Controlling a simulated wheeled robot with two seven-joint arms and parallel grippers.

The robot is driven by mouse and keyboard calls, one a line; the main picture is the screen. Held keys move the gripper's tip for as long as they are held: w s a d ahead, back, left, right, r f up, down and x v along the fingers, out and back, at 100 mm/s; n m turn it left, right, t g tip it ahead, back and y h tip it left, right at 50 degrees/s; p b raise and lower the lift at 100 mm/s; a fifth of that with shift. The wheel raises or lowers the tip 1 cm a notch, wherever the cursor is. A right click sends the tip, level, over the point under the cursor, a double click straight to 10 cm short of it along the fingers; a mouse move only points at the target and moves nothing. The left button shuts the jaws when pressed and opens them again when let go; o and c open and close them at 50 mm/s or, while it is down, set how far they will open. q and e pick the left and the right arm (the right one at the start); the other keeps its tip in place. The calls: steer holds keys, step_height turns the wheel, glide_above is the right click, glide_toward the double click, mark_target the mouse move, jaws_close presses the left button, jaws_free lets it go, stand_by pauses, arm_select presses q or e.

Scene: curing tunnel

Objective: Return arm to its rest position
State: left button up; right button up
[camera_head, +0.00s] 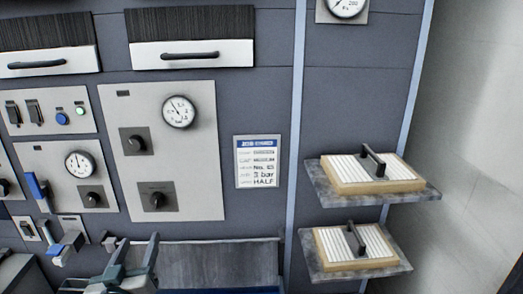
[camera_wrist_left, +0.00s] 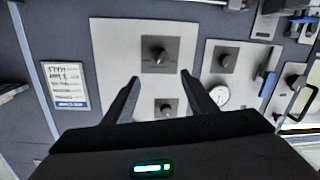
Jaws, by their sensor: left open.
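My left gripper (camera_head: 137,250) is at the bottom of the head view, in front of the lower part of the dark panel wall. Its two fingers are apart with nothing between them. In the left wrist view the open fingers (camera_wrist_left: 160,77) point toward a pale control panel (camera_wrist_left: 110,50) with two dark knobs, seen upside down. The gap between the fingertips and that panel cannot be judged exactly. My right gripper is in neither view.
The large panel (camera_head: 205,150) carries a gauge (camera_head: 179,111) and two knobs. A printed card (camera_head: 257,162) hangs beside it. Two shelves (camera_head: 430,192) (camera_head: 395,268) at right hold handled, ribbed boards. A blue lever (camera_head: 36,185) and a blue-handled valve (camera_head: 68,245) project at left.

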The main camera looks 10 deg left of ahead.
arm_select(q)
steer(key=s+d+f+m+g+h, duration=0.2)
steer(key=s+d+f+g, duration=0.15)
steer(key=f, duration=0.55)
steer(key=s+d+f+m+g+h, duration=0.2)
steer(key=s+d+f, duration=0.2)
steer(key=f, duration=0.4)
steer(key=s+d+f+m+g+h, duration=0.15)
steer(key=s+d+f+g, duration=0.25)
steer(key=s+f, duration=0.4)
steer(key=s+d+f+m+g, duration=0.2)
steer(key=s+d+f+g, duration=0.3)
steer(key=s, duration=0.6)
step_height(320, 180, down, 34)
steer(key=s+a+b, duration=0.2)
steer(key=b, duration=0.2)
steer(key=s+a+f+g+b, duration=0.1)
steer(key=s+a+f+b, duration=0.2)
steer(key=s+f, duration=1.4)
step_height(320, 180, down, 3)
steer(key=shift+s+r, duration=0.1)
steer(key=shift+s, duration=0.1)
